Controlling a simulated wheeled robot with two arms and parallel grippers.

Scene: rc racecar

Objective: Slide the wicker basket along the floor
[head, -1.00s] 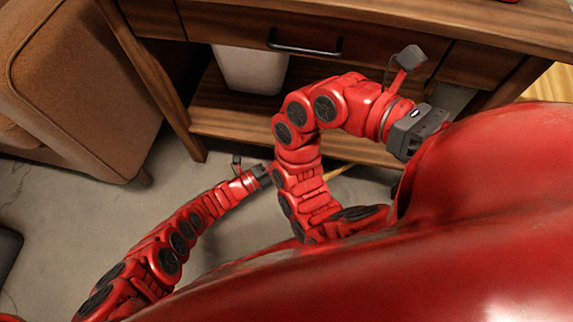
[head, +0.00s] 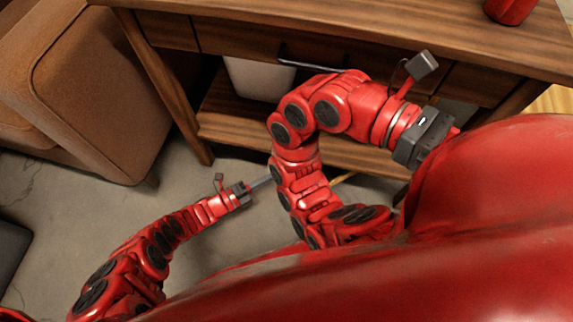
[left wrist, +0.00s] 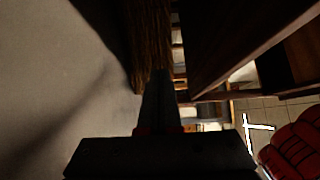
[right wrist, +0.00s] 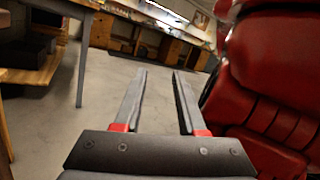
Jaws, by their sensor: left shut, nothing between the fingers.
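A brown, straw-textured upright thing, which looks like the wicker basket (left wrist: 148,42), shows at the top centre of the left wrist view, partly in dark shadow. I cannot make it out in the head view, where my right arm and red body cover part of the floor. My left gripper (left wrist: 160,75) is shut and empty, its fingers pointing at the basket's near end. I cannot tell whether they touch. In the head view the left gripper (head: 266,181) is low over the floor beside my right arm. My right gripper (right wrist: 162,72) is open and empty, away from the basket.
A wooden desk (head: 225,40) with drawers and a low shelf stands ahead, with a white bin (head: 258,80) on the shelf. A brown sofa (head: 85,90) is at the left. Grey floor (head: 70,205) is clear between sofa and my left arm. A red object (head: 510,10) sits on the desk.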

